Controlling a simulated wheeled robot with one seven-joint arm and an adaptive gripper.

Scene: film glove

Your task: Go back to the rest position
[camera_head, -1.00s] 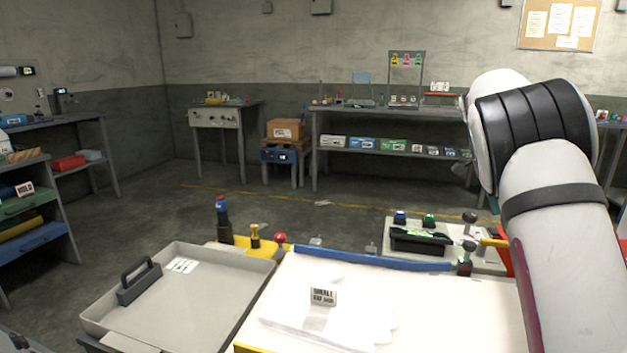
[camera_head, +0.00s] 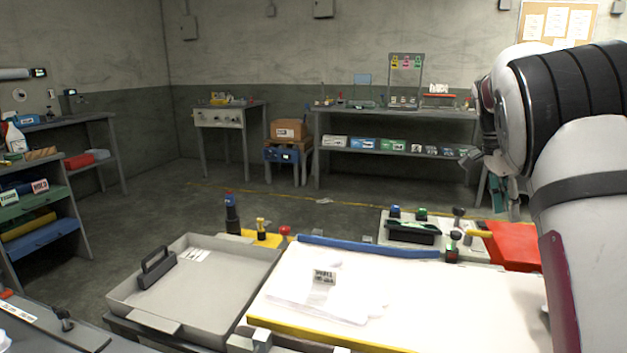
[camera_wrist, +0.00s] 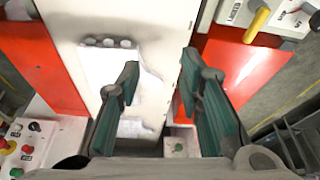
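My gripper (camera_wrist: 160,68) shows in the wrist view with its two green-padded fingers apart and nothing between them. It also shows in the head view (camera_head: 508,185), partly hidden by my arm, raised at the right beyond the work surface. A thin white sheet-like stack (camera_head: 325,297) with a small label card (camera_head: 324,276) lies on the white work surface (camera_head: 440,310). My gripper is apart from the stack. In the wrist view a white piece (camera_wrist: 105,65) lies on a pale surface, partly hidden behind the fingers.
A grey tray (camera_head: 215,295) with a dark handle (camera_head: 156,265) stands left of the work surface. A control panel (camera_head: 385,232) and a red panel (camera_head: 515,247) lie along its far right. Shelves and tables line the walls.

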